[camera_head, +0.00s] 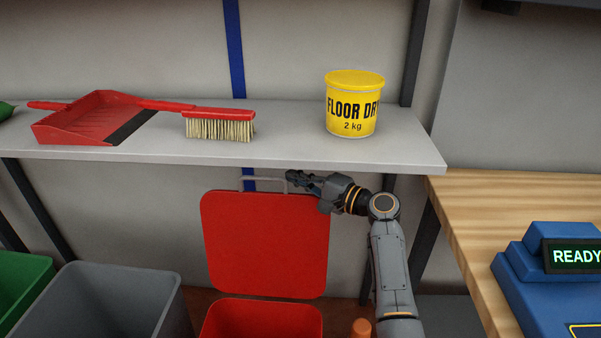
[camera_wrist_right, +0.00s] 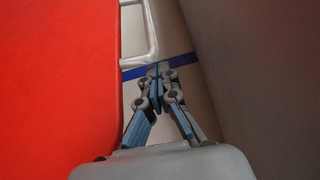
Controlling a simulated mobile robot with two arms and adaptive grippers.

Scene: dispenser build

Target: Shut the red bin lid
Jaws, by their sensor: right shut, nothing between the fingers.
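The red bin (camera_head: 262,318) stands on the floor below the shelf, only its top part in view. Its red lid (camera_head: 265,245) is open and stands upright behind the bin's opening. A grey wire handle (camera_head: 262,179) rises from the lid's top edge. My right gripper (camera_head: 290,176) is shut and empty at the lid's upper right corner, under the shelf. In the right wrist view the shut fingers (camera_wrist_right: 158,70) point past the lid's edge (camera_wrist_right: 60,80), near the pale handle (camera_wrist_right: 150,30). I cannot tell whether they touch it. My left gripper is not in view.
A grey shelf (camera_head: 280,150) runs just above my right gripper, holding a dustpan (camera_head: 85,120), a brush (camera_head: 220,125) and a yellow tub (camera_head: 353,103). A grey bin (camera_head: 105,300) and green bin (camera_head: 22,280) stand left. A wooden table (camera_head: 530,200) is right.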

